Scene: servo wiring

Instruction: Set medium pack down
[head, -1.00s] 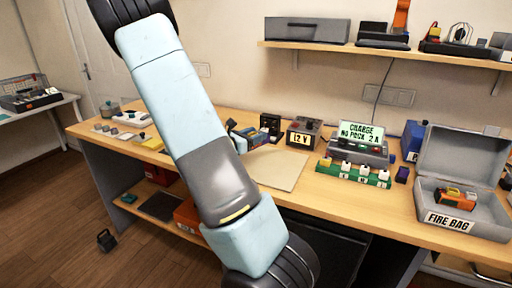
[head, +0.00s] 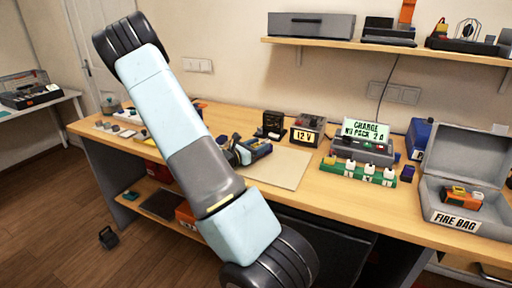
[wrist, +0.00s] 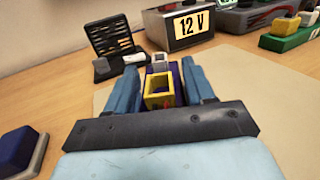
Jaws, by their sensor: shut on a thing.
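My gripper (wrist: 161,88) is shut on a dark blue pack (wrist: 174,74) with a yellow, frame-like connector at its near end, taken to be the medium pack. The two blue fingers stand on either side of it in the wrist view. In the head view the pack (head: 258,149) shows at the left part of the pale mat (head: 285,170), with my gripper (head: 242,150) at its left end. My arm hides part of the bench to the left. I cannot tell whether the pack's underside touches the mat.
A 12 V box (head: 307,133) and a black stand (head: 272,123) are behind the mat. A charger (head: 362,146) and green strip (head: 358,172) stand to its right. An open fire bag box (head: 456,219) holds an orange pack (head: 462,196). The mat's right part is clear.

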